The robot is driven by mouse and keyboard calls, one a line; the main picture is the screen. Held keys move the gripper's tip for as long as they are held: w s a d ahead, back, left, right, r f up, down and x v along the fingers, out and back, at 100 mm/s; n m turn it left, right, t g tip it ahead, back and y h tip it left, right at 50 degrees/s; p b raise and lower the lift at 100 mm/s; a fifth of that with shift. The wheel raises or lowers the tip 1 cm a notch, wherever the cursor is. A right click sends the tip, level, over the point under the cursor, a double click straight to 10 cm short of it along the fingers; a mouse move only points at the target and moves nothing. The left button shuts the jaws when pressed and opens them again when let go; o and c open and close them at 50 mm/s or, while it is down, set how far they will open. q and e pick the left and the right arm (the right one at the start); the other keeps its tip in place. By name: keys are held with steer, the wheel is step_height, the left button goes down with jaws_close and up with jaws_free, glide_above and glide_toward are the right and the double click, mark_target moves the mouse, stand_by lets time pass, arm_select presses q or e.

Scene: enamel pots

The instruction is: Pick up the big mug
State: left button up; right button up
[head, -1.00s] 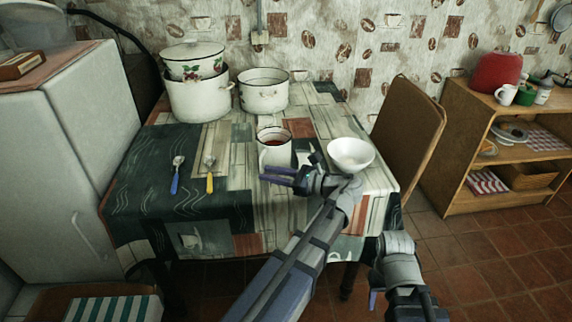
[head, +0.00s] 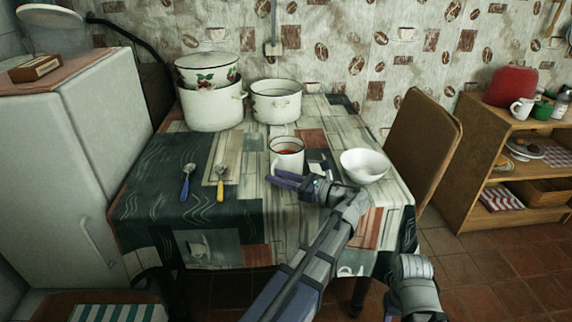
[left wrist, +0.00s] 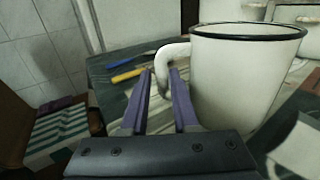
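The big mug (head: 287,158) is white enamel with a dark rim and reddish contents. It stands upright on the table (head: 245,222). In the left wrist view the mug (left wrist: 242,85) fills the right side, with its white handle (left wrist: 172,56) pointing left. My left gripper (head: 272,179) is low at the near side of the mug. In the left wrist view its two purple fingers (left wrist: 163,88) are apart, and the handle's lower end shows at the gap between them. Contact cannot be told. Part of my right arm shows at the lower right, but its gripper does not.
A white bowl (head: 364,165) stands just right of my left wrist. A blue spoon (head: 186,184) and a yellow spoon (head: 220,184) lie to the left. Enamel pots (head: 212,108) (head: 276,103) stand behind. A chair (head: 424,140) is at the table's right.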

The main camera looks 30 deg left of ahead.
arm_select(q)
steer(key=a, duration=0.5)
steer(key=shift+w+r, duration=0.15)
steer(key=shift+r, duration=0.2)
jaws_close()
steer(key=shift+d, duration=0.1)
stand_by(0.9)
